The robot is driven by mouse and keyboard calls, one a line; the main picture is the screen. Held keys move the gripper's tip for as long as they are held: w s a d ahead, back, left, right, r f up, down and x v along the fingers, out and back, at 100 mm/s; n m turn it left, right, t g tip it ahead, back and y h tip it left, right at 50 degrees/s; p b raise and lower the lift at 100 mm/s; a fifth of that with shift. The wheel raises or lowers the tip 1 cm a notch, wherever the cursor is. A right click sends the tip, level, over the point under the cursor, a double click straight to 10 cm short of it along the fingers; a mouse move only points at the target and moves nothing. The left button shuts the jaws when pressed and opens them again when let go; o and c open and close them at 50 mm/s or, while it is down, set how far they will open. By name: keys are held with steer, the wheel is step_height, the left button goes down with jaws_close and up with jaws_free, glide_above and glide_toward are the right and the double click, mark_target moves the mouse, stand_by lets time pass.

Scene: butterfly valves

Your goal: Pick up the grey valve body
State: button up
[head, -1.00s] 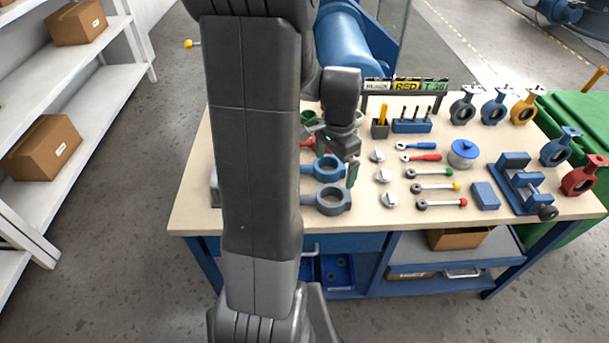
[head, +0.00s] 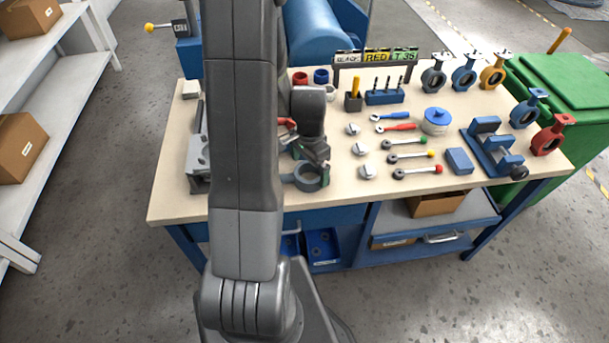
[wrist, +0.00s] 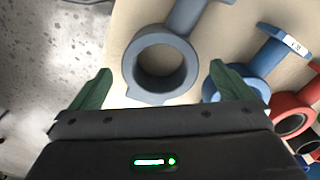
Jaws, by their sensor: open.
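The grey valve body (head: 318,184) lies near the front edge of the workbench, partly covered by my gripper and arm in the head view. In the wrist view its grey ring (wrist: 132,75) lies flat, with its neck running up and right. My gripper (head: 308,166) is open just above it. In the wrist view the green fingertips of my gripper (wrist: 160,78) stand on either side of the ring, with nothing held. I cannot tell the exact height gap.
A blue valve body (wrist: 262,55) lies close to the right finger, with a red one (wrist: 296,104) beyond. Wrenches (head: 405,156), a blue block (head: 459,161) and a vise (head: 490,145) lie to the right. Assembled valves (head: 464,74) stand at the back right. The front strip of bench is clear.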

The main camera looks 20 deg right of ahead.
steer(key=shift+f, duration=1.6)
steer(key=shift+c, duration=0.2)
steer(key=c, duration=1.3)
steer(key=shift+c, duration=0.2)
steer(key=shift+d+r, duration=0.1)
steer(key=shift+r, duration=0.05)
